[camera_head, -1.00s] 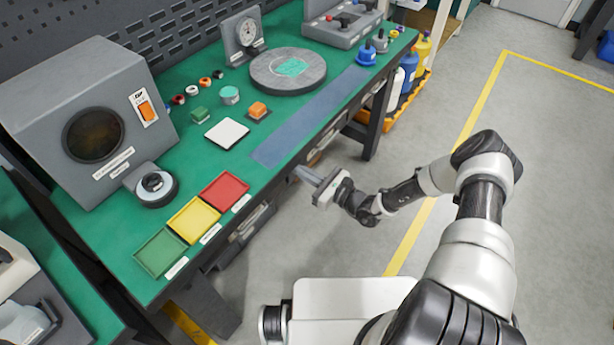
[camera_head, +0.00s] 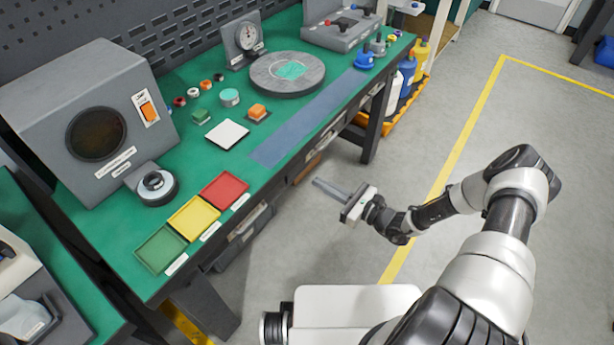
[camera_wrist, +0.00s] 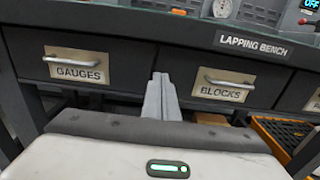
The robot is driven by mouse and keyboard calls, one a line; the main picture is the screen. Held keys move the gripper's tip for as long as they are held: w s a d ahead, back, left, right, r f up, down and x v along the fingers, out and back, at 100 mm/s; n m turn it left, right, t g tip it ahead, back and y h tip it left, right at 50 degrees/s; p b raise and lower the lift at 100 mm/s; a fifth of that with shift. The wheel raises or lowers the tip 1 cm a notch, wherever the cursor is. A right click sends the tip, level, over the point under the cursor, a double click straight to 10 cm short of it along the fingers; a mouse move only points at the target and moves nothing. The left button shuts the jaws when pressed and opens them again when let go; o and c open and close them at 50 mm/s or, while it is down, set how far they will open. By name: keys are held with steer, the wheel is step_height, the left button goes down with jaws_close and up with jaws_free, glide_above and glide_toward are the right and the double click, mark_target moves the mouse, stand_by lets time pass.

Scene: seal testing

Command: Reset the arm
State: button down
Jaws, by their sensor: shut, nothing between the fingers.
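My gripper (camera_head: 333,190) is in front of the green-topped bench (camera_head: 120,248), over the open floor and apart from the bench edge. Its fingers are together with nothing between them and point left towards the bench front. In the wrist view the shut fingers (camera_wrist: 160,97) point at the bench front, between the "GAUGES" drawer (camera_wrist: 78,68) and the "BLOCKS" drawer (camera_wrist: 222,84). My arm reaches in from the lower right of the head view.
On the bench stand a grey box machine (camera_head: 95,120), green, yellow and red trays (camera_head: 222,192), a white square plate (camera_head: 228,133) and a round grey plate (camera_head: 288,72). Bottles (camera_head: 405,75) stand past its far end. The floor (camera_head: 480,110) to the right is clear.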

steer(key=shift+v, duration=2.15)
steer(key=s+r+n+g+h, duration=0.2)
steer(key=s+r+n+g, duration=0.2)
steer(key=r+n+g, duration=0.5)
steer(key=s+r+n+g+h, duration=0.2)
steer(key=s+r+n+h, duration=0.3)
steer(key=r, duration=0.7)
steer(key=s+d+r+n+t+h, duration=0.35)
steer(key=s+r+n, duration=0.3)
steer(key=r, duration=0.35)
steer(key=s+d+r+n+t+h, duration=0.3)
steer(key=s+r+n+h, duration=0.15)
steer(key=s+r, duration=0.4)
step_height(320, 180, up, 16)
steer(key=p, duration=1.4)
steer(key=shift+w+a, duration=0.2)
steer(key=shift+w, duration=0.3)
